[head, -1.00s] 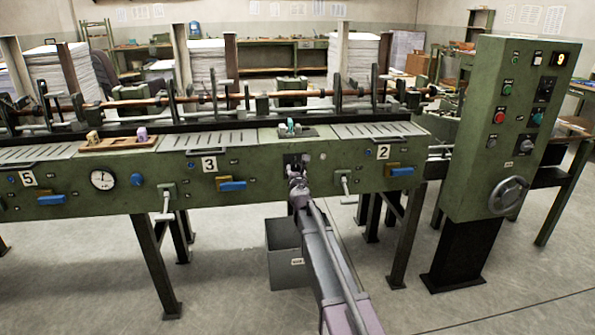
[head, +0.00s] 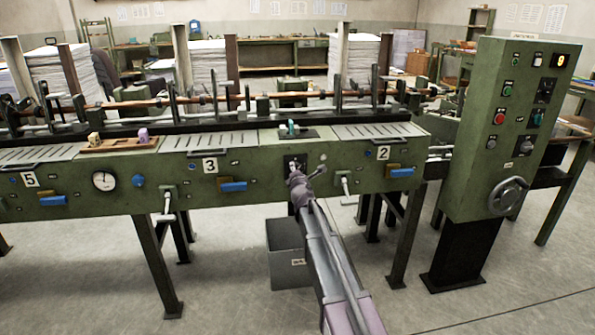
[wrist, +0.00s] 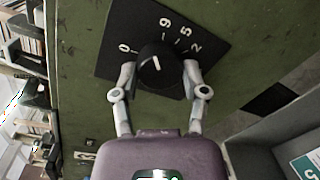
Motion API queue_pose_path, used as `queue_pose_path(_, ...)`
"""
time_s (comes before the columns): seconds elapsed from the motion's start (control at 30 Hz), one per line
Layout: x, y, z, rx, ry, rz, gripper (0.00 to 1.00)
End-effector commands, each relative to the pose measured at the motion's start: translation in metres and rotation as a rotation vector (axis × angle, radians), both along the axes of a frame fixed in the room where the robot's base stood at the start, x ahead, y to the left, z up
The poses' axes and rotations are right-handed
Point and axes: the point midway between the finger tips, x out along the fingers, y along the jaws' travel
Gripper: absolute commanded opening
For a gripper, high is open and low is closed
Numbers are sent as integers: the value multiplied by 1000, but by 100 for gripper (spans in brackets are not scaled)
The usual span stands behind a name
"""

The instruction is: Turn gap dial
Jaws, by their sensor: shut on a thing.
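The gap dial is a round black knob (wrist: 155,68) with a white pointer line, seen in the wrist view. It sits on a black diamond-shaped plate (wrist: 120,48) with white numbers, on a green machine panel. The pointer lies toward the side of the plate between the 0 and the 9 or 6 mark; its exact reading is unclear. My gripper (wrist: 158,78) is shut on the knob, one finger on each side. In the head view my gripper (head: 298,178) is at the machine's front panel and hides most of the dial; the plate's top (head: 294,161) shows above it.
A grey bin (head: 283,262) stands on the floor below the dial. A lever handle (head: 345,184) is right of my gripper, and a blue handle (head: 233,186) is to the left. A green control cabinet (head: 515,130) with a handwheel stands at the right.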

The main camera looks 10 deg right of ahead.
Motion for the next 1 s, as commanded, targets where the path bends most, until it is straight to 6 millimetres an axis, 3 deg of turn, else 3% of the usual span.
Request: queue_pose_path(1.0,2,0,3,774,-5,4,10)
